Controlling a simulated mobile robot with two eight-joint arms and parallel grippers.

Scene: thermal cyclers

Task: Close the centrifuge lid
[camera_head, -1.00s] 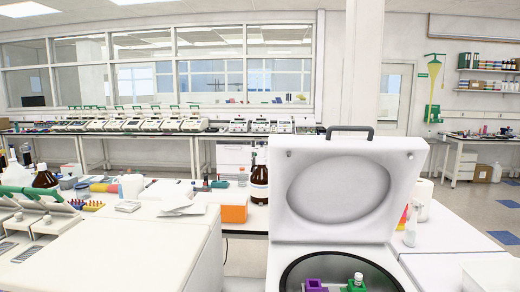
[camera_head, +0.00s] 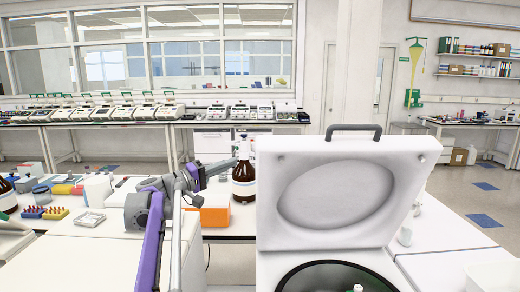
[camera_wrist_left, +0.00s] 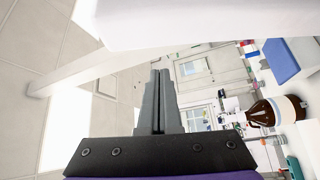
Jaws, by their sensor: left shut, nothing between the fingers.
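The centrifuge lid (camera_head: 335,195) stands open and upright, white with a round recessed inner face and a dark handle (camera_head: 354,129) on its top edge. The centrifuge bowl (camera_head: 300,281) is open below it, with a white-capped tube (camera_head: 357,288) inside; the lower part is cut off by the frame. My left gripper (camera_head: 226,164) is left of the lid, apart from it, beside the brown bottle. In the left wrist view its fingers (camera_wrist_left: 158,74) are shut and empty. My right gripper is not in view.
A brown bottle (camera_head: 244,178) and an orange box (camera_head: 212,215) stand on the bench left of the lid. Colourful tube racks (camera_head: 45,213) and a small white tray (camera_head: 90,219) are farther left. A row of thermal cyclers (camera_head: 100,110) lines the back bench.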

